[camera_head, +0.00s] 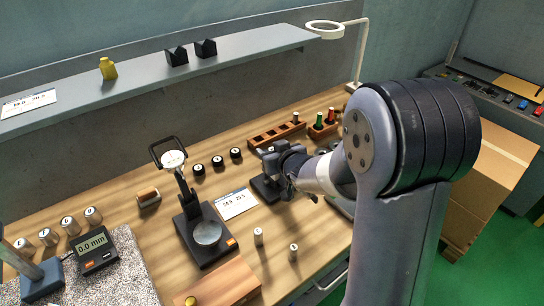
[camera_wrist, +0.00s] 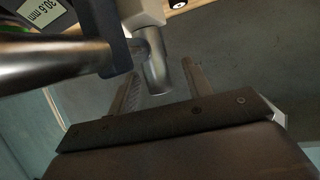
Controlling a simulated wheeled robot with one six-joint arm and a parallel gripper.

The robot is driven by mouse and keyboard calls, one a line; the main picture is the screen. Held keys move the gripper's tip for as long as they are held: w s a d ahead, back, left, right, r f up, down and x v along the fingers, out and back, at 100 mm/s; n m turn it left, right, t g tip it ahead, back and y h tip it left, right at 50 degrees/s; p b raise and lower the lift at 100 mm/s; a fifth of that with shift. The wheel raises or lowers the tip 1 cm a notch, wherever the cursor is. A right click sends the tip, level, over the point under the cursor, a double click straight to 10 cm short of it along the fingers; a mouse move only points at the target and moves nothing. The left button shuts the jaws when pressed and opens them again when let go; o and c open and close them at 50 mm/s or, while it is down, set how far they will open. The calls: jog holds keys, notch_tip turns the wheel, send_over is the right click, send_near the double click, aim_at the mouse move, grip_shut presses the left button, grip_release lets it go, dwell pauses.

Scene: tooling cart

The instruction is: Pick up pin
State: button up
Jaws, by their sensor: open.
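Two small pale metal cylinders that look like pins stand upright on the wooden bench in the head view: one pin (camera_head: 258,237) and another pin (camera_head: 293,252). I cannot tell which is the task's pin. My gripper (camera_head: 287,188) is above the bench, behind the two pins and apart from them. In the wrist view my gripper (camera_wrist: 161,72) has its two fingers spread. A short metal rod end (camera_wrist: 157,82) shows between the fingers, but I cannot tell its distance. Neither pin can be made out for certain there.
A dial gauge stand (camera_head: 207,235) and a white label card (camera_head: 236,204) are left of my gripper. A wooden block (camera_head: 225,283) lies at the front. Wooden racks (camera_head: 272,135) stand at the back. The wrist view shows a thick metal cylinder (camera_wrist: 50,60) and a display (camera_wrist: 42,11) close by.

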jog(key=shift+c, duration=0.6)
grip_shut()
jog(key=shift+r, duration=0.1)
